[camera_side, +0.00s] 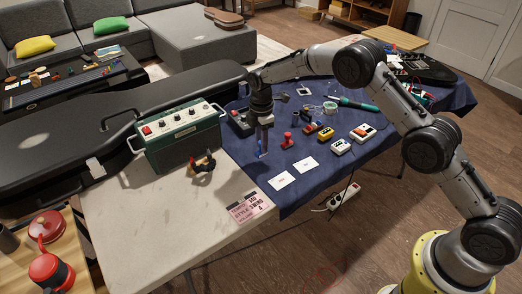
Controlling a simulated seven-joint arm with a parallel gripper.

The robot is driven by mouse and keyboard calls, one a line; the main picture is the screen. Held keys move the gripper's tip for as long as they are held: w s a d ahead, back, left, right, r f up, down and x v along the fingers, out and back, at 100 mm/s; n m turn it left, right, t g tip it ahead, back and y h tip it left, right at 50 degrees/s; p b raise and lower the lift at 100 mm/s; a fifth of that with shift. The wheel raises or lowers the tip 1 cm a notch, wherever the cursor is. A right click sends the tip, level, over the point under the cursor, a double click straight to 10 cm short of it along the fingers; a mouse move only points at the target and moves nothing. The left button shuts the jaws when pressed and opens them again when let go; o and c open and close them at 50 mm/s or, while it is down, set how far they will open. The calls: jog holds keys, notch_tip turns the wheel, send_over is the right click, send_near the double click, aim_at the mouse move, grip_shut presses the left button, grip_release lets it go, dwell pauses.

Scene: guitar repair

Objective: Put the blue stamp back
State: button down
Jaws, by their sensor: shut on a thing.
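My gripper (262,138) points straight down over the left part of the blue cloth. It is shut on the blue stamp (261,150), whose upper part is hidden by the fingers. The stamp is upright, close above or touching the cloth; I cannot tell which. A red stamp (287,139) stands on the cloth to the right of my gripper. Two white cards, a nearer one (282,180) and a farther one (305,164), lie on the cloth in front.
A green amplifier (181,137) stands left of my gripper, with a black guitar case (60,155) behind it. Small coloured boxes (340,147) sit to the right on the cloth. A pink printed sheet (250,207) lies near the table's front edge. The pale tabletop (150,225) is mostly clear.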

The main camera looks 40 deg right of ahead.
jog(key=shift+w+f, duration=0.2)
jog(key=shift+f, duration=1.55)
jog(key=shift+f, duration=0.2)
jog(key=c, duration=0.7)
grip_release()
jog(key=shift+r, duration=0.1)
